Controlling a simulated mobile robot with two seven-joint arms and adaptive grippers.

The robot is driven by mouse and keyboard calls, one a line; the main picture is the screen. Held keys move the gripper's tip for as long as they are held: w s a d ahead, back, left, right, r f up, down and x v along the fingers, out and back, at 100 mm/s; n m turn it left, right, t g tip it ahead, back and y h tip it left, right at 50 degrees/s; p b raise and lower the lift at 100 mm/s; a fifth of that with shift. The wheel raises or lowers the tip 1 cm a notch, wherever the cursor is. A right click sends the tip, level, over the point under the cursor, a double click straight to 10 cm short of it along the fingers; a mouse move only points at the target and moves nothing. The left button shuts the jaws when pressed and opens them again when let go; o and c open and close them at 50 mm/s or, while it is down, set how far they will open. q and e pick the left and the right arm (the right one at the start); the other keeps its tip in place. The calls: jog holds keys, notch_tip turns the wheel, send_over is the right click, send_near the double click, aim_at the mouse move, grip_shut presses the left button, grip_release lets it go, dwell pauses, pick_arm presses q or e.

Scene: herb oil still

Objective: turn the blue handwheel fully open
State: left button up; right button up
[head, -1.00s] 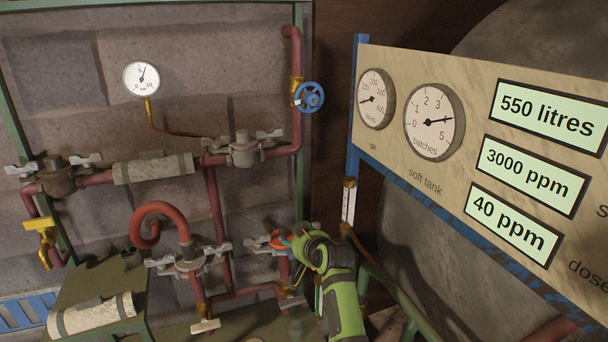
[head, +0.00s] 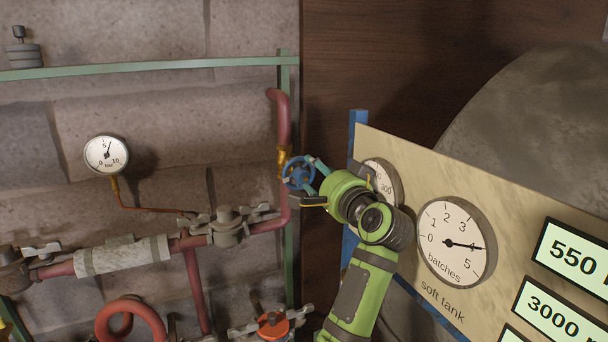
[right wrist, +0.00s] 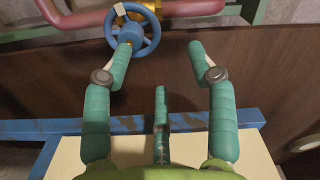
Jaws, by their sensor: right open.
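The blue handwheel (head: 298,173) sits on the brass valve body of the red pipe, at the middle of the head view. In the right wrist view the handwheel (right wrist: 132,30) is at the top left, with a pale tag on its rim. My right gripper (head: 312,182) is beside the wheel, on its right. In the right wrist view the gripper (right wrist: 160,52) has its teal fingers spread wide, with nothing between them. The left fingertip overlaps the wheel's lower rim there; I cannot tell whether it touches. My left gripper is not in view.
A red pipe (head: 284,125) runs along the wall, with a pressure gauge (head: 106,154) to the left. The tan panel (head: 400,150) with dials and green displays stands close on the right, behind my gripper. A red handwheel (head: 273,325) is below.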

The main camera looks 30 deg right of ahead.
send_near(303, 179)
jog(key=w, duration=0.1)
jog(key=w+p, duration=0.1)
jog(key=w, duration=0.1)
jog(key=w+p, duration=0.2)
jog(key=w, duration=0.1)
jog(key=shift+d+r, duration=0.15)
jog(key=shift+r, duration=0.05)
jog(key=shift+w+f+p, duration=0.1)
jog(key=shift+w+p, duration=0.25)
jog(key=shift+w, duration=0.75)
jog(key=shift+w+d+f, duration=0.1)
jog(key=shift+w, duration=0.35)
jog(key=c, duration=1.1)
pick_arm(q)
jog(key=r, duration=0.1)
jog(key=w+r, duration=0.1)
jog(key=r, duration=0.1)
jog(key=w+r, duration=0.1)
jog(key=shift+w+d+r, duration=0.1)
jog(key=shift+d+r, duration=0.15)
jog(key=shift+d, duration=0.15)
pick_arm(e)
jog(key=shift+c, duration=0.3)
